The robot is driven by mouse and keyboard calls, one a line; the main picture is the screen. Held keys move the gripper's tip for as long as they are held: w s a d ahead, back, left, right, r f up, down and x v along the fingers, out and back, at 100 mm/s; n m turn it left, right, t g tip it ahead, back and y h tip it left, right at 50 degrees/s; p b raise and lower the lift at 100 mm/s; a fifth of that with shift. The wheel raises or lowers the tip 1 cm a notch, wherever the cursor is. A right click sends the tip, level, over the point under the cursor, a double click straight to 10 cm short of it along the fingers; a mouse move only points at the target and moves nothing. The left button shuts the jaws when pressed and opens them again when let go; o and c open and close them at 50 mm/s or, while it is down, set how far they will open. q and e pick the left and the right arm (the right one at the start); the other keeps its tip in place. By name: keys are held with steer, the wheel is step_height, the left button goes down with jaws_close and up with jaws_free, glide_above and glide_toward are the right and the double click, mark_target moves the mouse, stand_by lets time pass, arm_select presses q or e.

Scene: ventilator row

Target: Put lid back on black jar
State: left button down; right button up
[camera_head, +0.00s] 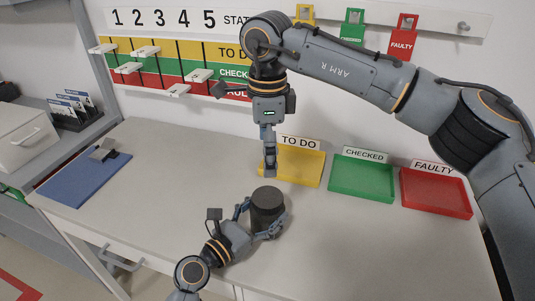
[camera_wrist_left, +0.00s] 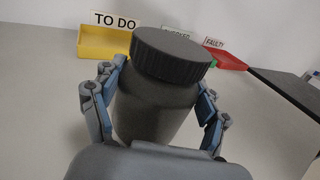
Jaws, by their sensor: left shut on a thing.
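The black jar (camera_head: 268,206) stands upright on the pale table in the head view. In the left wrist view it is a dark grey jar body (camera_wrist_left: 152,105) with a ridged black lid (camera_wrist_left: 172,52) on its top, level as far as I can see. Whether the lid is tight I cannot tell. My left gripper (camera_head: 264,222) is shut around the jar body, one finger on each side; both fingers also show in the left wrist view. My right gripper (camera_head: 269,163) points down above and behind the jar, apart from it. Its fingers appear edge-on, with no object visible in them.
A yellow TO DO tray (camera_head: 303,178), a green CHECKED tray (camera_head: 362,190) and a red FAULTY tray (camera_head: 436,205) stand along the back. A blue mat (camera_head: 75,188) with a small grey object lies at the left. The table's middle left and front right are clear.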

arm_select(q)
jaws_free()
steer(key=v, duration=1.2)
